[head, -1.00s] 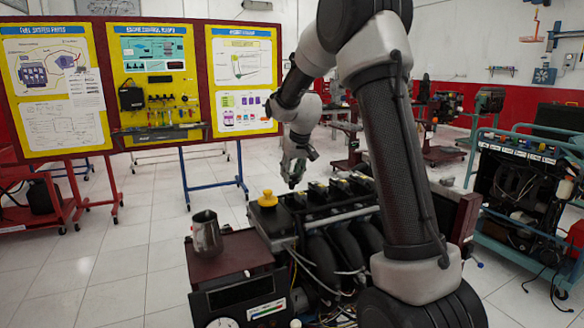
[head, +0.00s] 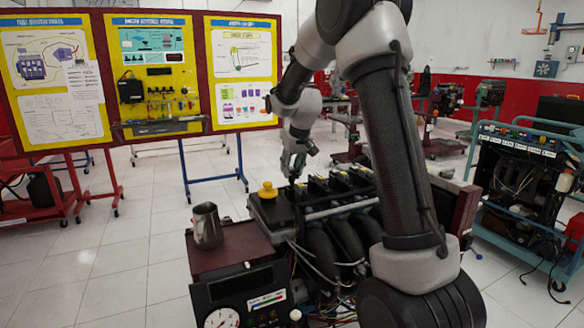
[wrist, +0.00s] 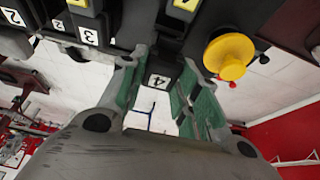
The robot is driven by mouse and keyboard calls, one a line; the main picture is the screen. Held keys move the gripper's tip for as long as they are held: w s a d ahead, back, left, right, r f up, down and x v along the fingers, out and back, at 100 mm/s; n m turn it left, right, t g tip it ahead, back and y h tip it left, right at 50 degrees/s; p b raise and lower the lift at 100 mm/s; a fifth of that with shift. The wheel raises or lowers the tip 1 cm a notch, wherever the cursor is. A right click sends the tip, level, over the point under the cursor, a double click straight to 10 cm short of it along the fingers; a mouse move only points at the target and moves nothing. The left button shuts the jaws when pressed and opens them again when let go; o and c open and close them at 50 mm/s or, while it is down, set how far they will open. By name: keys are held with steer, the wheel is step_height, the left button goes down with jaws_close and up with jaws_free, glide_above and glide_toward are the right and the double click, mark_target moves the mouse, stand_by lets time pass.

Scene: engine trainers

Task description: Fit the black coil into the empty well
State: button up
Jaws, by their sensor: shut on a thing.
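My gripper (head: 293,172) points down over the left end of the engine's top, just right of the yellow cap (head: 267,190). In the wrist view my gripper (wrist: 163,97) has its green-padded fingers around the dark body of the black coil (wrist: 165,48), and is shut on it. The coil is hard to tell from the dark engine parts behind it. A label "4" (wrist: 157,80) shows between the fingers. The empty well is hidden from both views. The yellow cap also shows in the wrist view (wrist: 229,56), right of the fingers.
Other black coils with yellow tops (head: 338,183) stand in a row to the right on the engine. Labels "3" (wrist: 88,36) and "2" show in the wrist view. A metal pitcher (head: 207,226) stands on the red-brown box (head: 230,248) at front left.

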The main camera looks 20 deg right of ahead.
steer(key=shift+f, duration=0.1)
steer(key=shift+f, duration=0.95)
steer(key=shift+f, duration=0.15)
steer(key=shift+f, duration=0.5)
steer(key=o, duration=1.5)
steer(key=shift+r, duration=0.1)
